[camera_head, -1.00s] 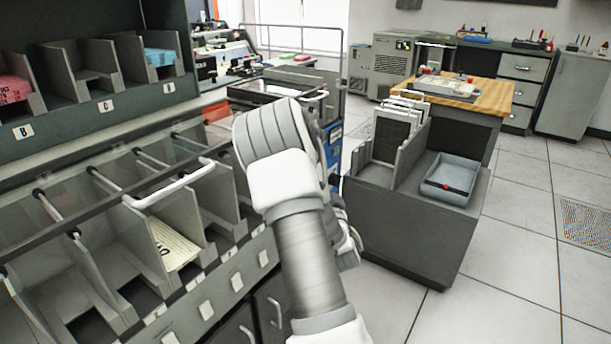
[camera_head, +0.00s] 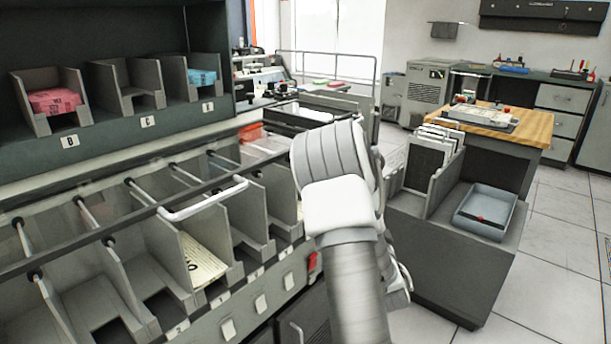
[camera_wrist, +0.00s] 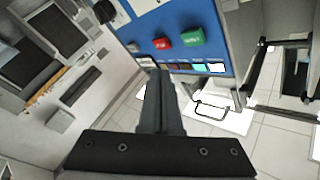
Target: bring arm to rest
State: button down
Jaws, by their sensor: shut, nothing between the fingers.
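My arm (camera_head: 345,210) is raised in the middle of the head view, in front of the card bins and the grey cart. The arm's own links hide my gripper in that view. In the wrist view my gripper (camera_wrist: 160,78) shows as two dark fingers pressed together, with nothing between them. Its tips overlap the lower edge of a blue panel (camera_wrist: 148,24) with a red button (camera_wrist: 162,43) and a green button (camera_wrist: 193,38). I cannot tell whether the tips touch the panel.
Card bins with a clear cover and white handle (camera_head: 203,200) stand at left, one holding cream cards (camera_head: 203,262). Pink cards (camera_head: 54,101) and blue cards (camera_head: 202,77) sit above. A grey cart with a blue-grey tray (camera_head: 486,212) stands right. Tiled floor (camera_head: 567,262) is open at right.

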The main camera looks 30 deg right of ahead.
jog(key=s+a+r+n+g+y, duration=0.2)
jog(key=a+r+g, duration=0.15)
jog(key=a, duration=0.55)
jog(key=s+a+r+n+g+y, duration=0.1)
jog(key=a+r+n+g+y, duration=0.2)
jog(key=a, duration=0.5)
jog(key=s+a+r+n+g+y, duration=0.1)
jog(key=s+a+n+g, duration=0.25)
jog(key=s+a, duration=0.55)
jog(key=s+a+r+n+g+y, duration=0.2)
jog(key=s+a+n, duration=0.3)
jog(key=s, duration=0.8)
notch_tip(320, 180, up, 26)
jog(key=m+p, duration=0.1)
jog(key=p, duration=2.5)
jog(key=shift+w+p, duration=0.25)
jog(key=shift+p, duration=0.1)
jog(key=shift+m, duration=0.35)
